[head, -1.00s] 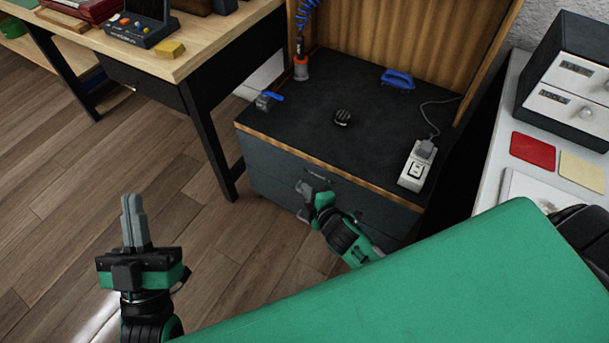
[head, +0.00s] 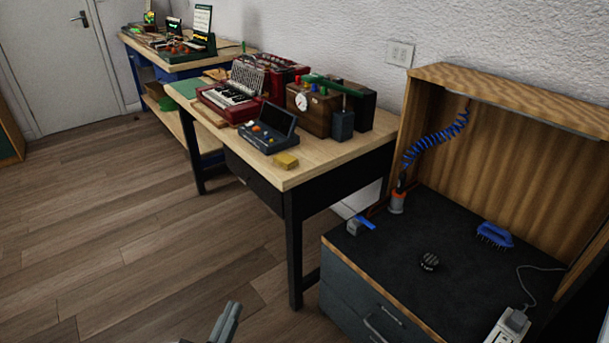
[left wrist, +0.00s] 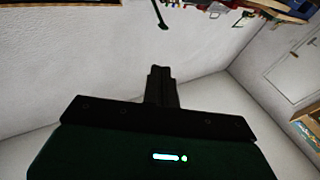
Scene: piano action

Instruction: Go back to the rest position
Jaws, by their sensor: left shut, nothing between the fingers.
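My left gripper (head: 226,322) shows only by its grey fingertips at the bottom edge of the head view, over the wooden floor. Its fingers are together with nothing between them. In the left wrist view the closed dark fingers (left wrist: 161,85) point toward a pale wall, touching nothing. My right gripper is out of both views now.
A dark cabinet (head: 372,304) with a wooden hood stands at right; a blue brush (head: 495,235), a round black knob (head: 429,262) and a white power strip (head: 510,326) lie on it. A wooden desk (head: 340,150) holds a red accordion (head: 228,100). The floor at left is clear.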

